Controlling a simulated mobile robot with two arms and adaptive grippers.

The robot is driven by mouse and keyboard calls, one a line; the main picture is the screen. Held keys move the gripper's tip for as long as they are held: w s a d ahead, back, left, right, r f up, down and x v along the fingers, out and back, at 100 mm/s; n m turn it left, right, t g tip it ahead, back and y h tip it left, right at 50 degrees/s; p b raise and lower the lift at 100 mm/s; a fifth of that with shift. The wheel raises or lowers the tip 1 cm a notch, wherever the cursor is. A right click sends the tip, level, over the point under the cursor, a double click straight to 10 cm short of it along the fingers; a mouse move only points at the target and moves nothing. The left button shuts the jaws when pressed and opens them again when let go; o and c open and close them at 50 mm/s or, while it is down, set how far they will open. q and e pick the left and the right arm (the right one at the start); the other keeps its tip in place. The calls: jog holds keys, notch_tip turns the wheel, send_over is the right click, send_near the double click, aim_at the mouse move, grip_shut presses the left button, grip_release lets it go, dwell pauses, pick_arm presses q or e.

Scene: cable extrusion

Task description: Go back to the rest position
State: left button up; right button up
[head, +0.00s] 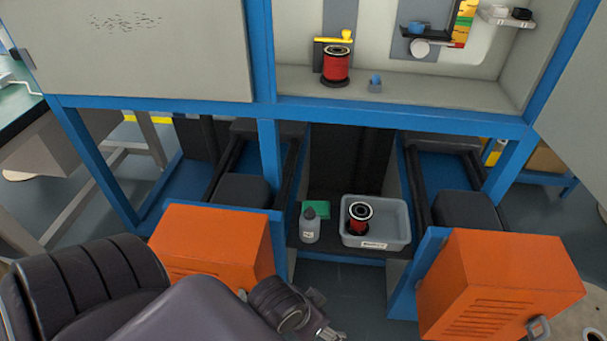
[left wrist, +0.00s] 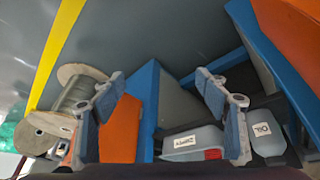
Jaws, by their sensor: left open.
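My left arm comes in from the lower left in the head view and reaches across the bottom. My left gripper (head: 322,328) shows only partly at the bottom edge there. In the left wrist view the left gripper (left wrist: 162,105) has its two blue-padded fingers spread wide with nothing between them. It is apart from the grey bin (head: 398,215) and the red spool (head: 358,219) standing in it. The bin also shows beyond the fingers in the left wrist view (left wrist: 192,140). My right gripper is in neither view.
Orange boxes (head: 211,243) and (head: 497,285) flank the low shelf. A grey bottle (head: 310,226) and a green item (head: 316,209) stand beside the bin. Another red spool (head: 336,66) sits in the blue-framed cabinet above. A large cable reel (left wrist: 75,92) lies left in the wrist view.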

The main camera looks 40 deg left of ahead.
pick_arm(q)
jog(key=shift+g+y, duration=0.5)
jog(key=shift+g, duration=0.1)
jog(key=s, duration=0.1)
jog(key=s+a, duration=0.1)
jog(key=s+a+f, duration=0.1)
jog(key=s, duration=0.1)
jog(key=shift+a, duration=0.15)
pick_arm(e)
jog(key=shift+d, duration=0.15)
